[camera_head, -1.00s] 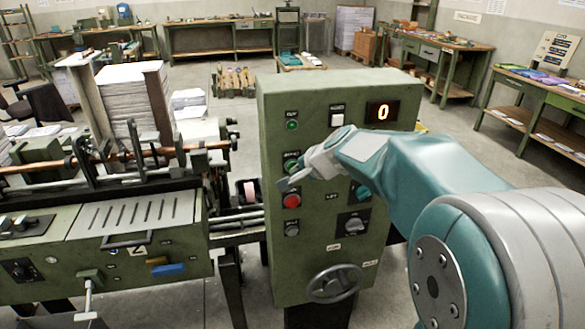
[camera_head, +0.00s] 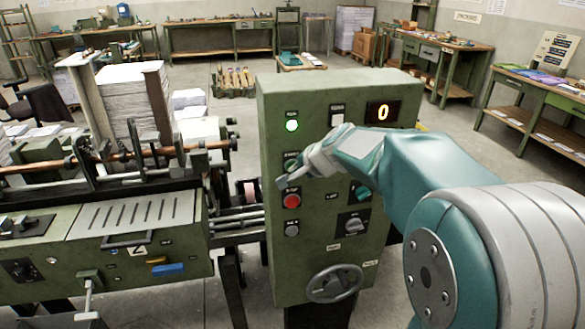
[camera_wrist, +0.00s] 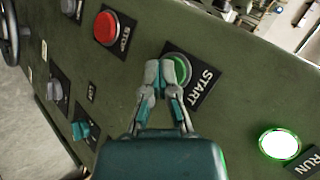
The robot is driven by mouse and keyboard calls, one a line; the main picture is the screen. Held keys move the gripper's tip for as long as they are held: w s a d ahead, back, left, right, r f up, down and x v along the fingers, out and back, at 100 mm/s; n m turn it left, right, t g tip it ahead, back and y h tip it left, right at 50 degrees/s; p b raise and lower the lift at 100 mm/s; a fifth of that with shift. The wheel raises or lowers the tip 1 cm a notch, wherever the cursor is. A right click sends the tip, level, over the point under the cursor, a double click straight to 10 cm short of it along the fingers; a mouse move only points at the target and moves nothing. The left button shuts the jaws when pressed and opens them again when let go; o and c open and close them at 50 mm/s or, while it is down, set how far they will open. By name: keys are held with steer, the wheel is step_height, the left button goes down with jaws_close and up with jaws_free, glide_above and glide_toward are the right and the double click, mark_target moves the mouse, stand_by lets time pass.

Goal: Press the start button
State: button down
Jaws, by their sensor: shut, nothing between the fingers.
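The green start button (camera_wrist: 182,68) sits on the green control panel (camera_wrist: 235,75), beside its START label, in the wrist view. My gripper (camera_wrist: 160,72) is shut and empty, with its fingertips over the left part of the button. They look to be at or very near its face; exact contact is hard to tell. In the head view my gripper (camera_head: 284,182) hides most of the start button. The RUN lamp (camera_head: 292,126) glows bright green there, and the wrist view also shows it lit (camera_wrist: 279,144).
The red stop button (camera_head: 292,200) is just below my gripper; it also shows in the wrist view (camera_wrist: 107,28). A teal knob (camera_head: 363,193), a handwheel (camera_head: 335,284) and a display reading 0 (camera_head: 383,111) are on the panel. The paper machine (camera_head: 130,215) stands left.

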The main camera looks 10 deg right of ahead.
steer(key=shift+s, duration=0.1)
stand_by(0.3)
steer(key=shift+s, duration=0.7)
steer(key=shift+s, duration=2.55)
steer(key=s+f+n+g+h, duration=0.2)
steer(key=s+n, duration=0.9)
steer(key=s, duration=1.4)
steer(key=shift+s+a+f+g+h, duration=0.2)
steer(key=shift+g+h, duration=0.5)
steer(key=shift+h, duration=0.2)
